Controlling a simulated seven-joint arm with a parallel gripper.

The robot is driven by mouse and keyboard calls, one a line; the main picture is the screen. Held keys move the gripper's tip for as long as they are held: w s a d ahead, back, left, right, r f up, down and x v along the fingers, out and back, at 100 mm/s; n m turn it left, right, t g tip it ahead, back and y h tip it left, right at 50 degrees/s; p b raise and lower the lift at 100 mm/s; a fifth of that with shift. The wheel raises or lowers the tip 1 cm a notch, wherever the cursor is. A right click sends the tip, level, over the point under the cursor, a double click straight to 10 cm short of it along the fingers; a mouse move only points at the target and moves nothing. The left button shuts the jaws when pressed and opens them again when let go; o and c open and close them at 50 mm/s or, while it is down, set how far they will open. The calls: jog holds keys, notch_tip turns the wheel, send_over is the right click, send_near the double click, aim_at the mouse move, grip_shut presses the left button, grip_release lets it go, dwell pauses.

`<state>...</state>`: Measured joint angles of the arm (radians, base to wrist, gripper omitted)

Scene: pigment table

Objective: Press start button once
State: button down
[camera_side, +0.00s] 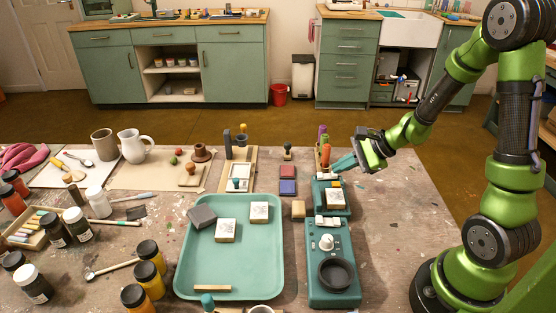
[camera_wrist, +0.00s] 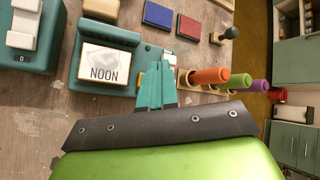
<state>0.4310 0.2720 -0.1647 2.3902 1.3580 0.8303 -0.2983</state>
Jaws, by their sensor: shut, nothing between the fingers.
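A teal machine (camera_side: 318,290) stands at the front right of the table, with a white knob (camera_side: 326,242), a dark round dish and pale rocker-like parts on top. Its corner with pale keys and a "0" label shows at the left of the wrist view (camera_wrist: 45,50). I cannot tell which part is the start button. Behind it is a smaller teal device (camera_side: 345,207) bearing a white tile marked "NOON" (camera_wrist: 104,66). My gripper (camera_side: 337,166) is shut and empty, its teal fingers (camera_wrist: 155,88) above and beside the smaller device's far end, apart from the white knob.
Orange, green and purple markers (camera_wrist: 208,76) stand in a wooden holder close to the fingers. Red (camera_side: 288,171) and blue (camera_side: 288,187) pads lie left of the smaller device. A teal tray (camera_side: 240,270) with blocks is left of the machine. The table's right side is clear.

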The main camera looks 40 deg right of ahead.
aim_at(340, 185)
jog(key=shift+f, duration=1.05)
dwell(1.3)
jog(key=shift+f, duration=0.4)
jog(key=shift+f, duration=0.45)
dwell(0.5)
jog(key=shift+r, duration=0.9)
jog(key=shift+r, duration=2.5)
